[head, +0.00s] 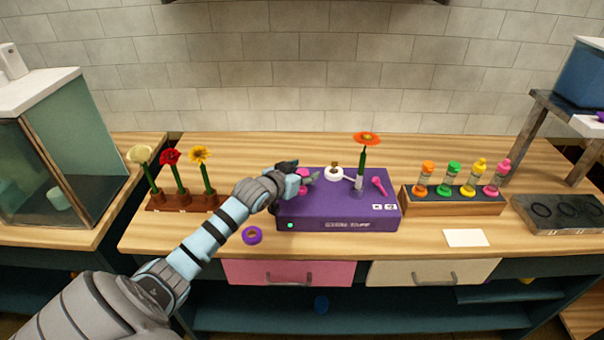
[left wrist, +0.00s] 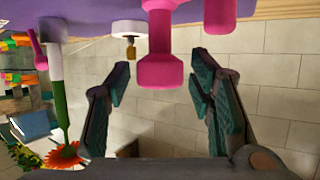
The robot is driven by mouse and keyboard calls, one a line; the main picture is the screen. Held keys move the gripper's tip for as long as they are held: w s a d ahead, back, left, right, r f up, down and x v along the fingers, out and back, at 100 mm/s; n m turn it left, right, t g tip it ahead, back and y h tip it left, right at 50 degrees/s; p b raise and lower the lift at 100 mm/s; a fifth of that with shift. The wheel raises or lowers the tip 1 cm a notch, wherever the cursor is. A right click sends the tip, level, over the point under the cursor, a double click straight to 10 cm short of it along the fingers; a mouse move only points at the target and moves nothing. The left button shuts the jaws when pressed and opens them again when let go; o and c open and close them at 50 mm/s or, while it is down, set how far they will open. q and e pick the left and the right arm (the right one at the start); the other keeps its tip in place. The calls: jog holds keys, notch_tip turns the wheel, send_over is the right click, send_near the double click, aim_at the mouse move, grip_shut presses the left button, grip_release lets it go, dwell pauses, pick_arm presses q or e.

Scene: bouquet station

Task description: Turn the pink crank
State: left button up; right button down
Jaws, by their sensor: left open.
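The purple box (head: 340,210) stands on the wooden counter. The pink crank (head: 303,189) is on its left part, partly hidden by my left gripper (head: 302,171). In the left wrist view the crank's pink handle (left wrist: 161,55) hangs between the open fingers of my left gripper (left wrist: 160,75), with gaps on both sides. Another pink piece (left wrist: 220,15) beside it is cut by the top edge. My left gripper is open and holds nothing. My right gripper is not in view.
A white roll (head: 334,173), an orange flower (head: 366,139) and a pink lever (head: 379,186) are on the box. A purple ring (head: 252,235) lies in front. Flowers in a wooden rack (head: 185,202) stand left; a bottle rack (head: 455,206) stands right.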

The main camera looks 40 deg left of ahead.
pick_arm(q)
jog(key=c, duration=1.1)
jog(key=shift+f+m+h+b, duration=0.15)
jog(key=shift+m+h+b, duration=0.15)
jog(key=shift+b, duration=0.3)
jog(key=shift+c, duration=0.2)
jog(key=m+g+h+b, duration=0.1)
jog(key=m+h+b, duration=0.4)
jog(key=b, duration=0.7)
jog(key=shift+f+m+h+b, duration=0.1)
jog(key=shift+m+h+b, duration=0.25)
jog(key=shift+h, duration=0.45)
jog(key=shift+r+m+g+h+b, duration=0.2)
jog(key=shift+m+g+h+b, duration=0.35)
jog(key=shift+m+h, duration=0.35)
jog(key=shift+m+g+h, duration=0.25)
jog(key=shift+m+h, duration=0.05)
jog(key=shift+m, duration=0.05)
